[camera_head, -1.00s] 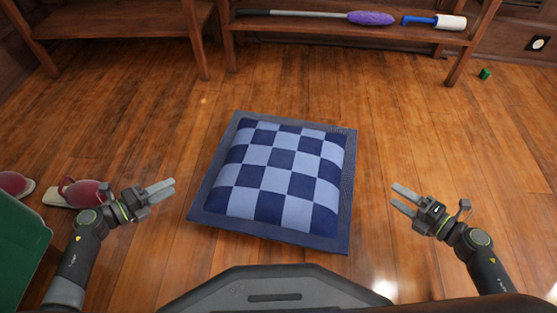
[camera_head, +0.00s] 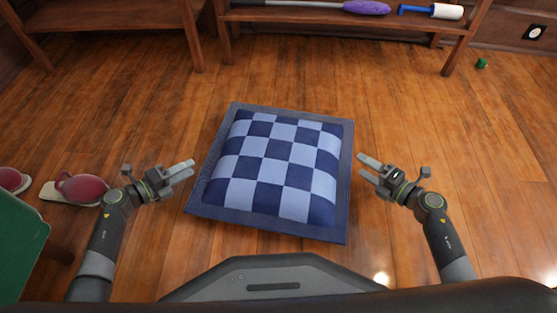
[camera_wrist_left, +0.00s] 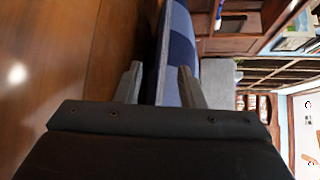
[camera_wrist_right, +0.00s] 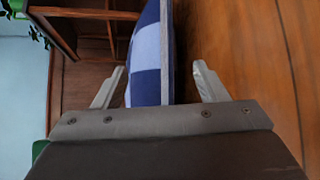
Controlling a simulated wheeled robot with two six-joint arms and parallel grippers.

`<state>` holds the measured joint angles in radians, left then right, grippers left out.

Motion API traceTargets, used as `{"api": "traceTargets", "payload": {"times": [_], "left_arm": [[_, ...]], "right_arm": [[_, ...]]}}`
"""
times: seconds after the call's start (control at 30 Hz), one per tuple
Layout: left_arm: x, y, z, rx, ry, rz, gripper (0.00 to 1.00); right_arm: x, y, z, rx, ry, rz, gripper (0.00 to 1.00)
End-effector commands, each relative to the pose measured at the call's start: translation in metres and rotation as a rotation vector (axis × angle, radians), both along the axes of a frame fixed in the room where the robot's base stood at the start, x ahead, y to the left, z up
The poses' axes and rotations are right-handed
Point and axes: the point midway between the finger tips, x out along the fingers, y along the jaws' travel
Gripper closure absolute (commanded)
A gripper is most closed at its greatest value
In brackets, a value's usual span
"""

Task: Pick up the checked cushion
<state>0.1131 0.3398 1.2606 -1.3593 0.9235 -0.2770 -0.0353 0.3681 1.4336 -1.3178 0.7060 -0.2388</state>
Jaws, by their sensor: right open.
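The checked cushion (camera_head: 275,165), in light and dark blue squares with a dark blue border, lies flat on the wooden floor in the middle of the head view. My left gripper (camera_head: 189,170) is open, just off the cushion's left edge. In the left wrist view the cushion's edge (camera_wrist_left: 177,60) shows ahead, between the fingers. My right gripper (camera_head: 366,168) is open, just off the right edge. In the right wrist view the cushion (camera_wrist_right: 147,60) shows ahead, between the spread fingers. Neither gripper visibly holds it.
Wooden shelves (camera_head: 270,15) stand at the back, holding a purple duster (camera_head: 366,7) and a blue-handled roller (camera_head: 432,11). Red and cream slippers (camera_head: 80,188) and a green surface (camera_head: 25,245) are at the left. A small green object (camera_head: 481,63) lies far right. Floor around the cushion is clear.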

Motion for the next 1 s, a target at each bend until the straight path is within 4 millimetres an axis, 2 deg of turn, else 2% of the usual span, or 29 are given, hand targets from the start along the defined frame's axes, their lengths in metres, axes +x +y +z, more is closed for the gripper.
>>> {"api": "traceTargets", "payload": {"times": [0.2,0.4,0.83,1.0], "left_arm": [[0.019,-0.022,-0.006,-0.002,-0.001,0.001,0.65],[0.029,-0.034,-0.01,-0.001,-0.001,0.0,0.65],[0.032,-0.038,-0.011,0.001,0.001,0.0,0.65],[0.032,-0.038,-0.011,0.0,0.0,0.0,0.85]], "right_arm": [[0.033,0.026,-0.008,0.003,0.0,0.0,0.34],[0.052,0.04,-0.013,0.001,0.0,0.0,0.34],[0.057,0.044,-0.015,0.0,0.0,0.0,0.34],[0.057,0.044,-0.015,0.0,0.0,0.0,0.55]]}}
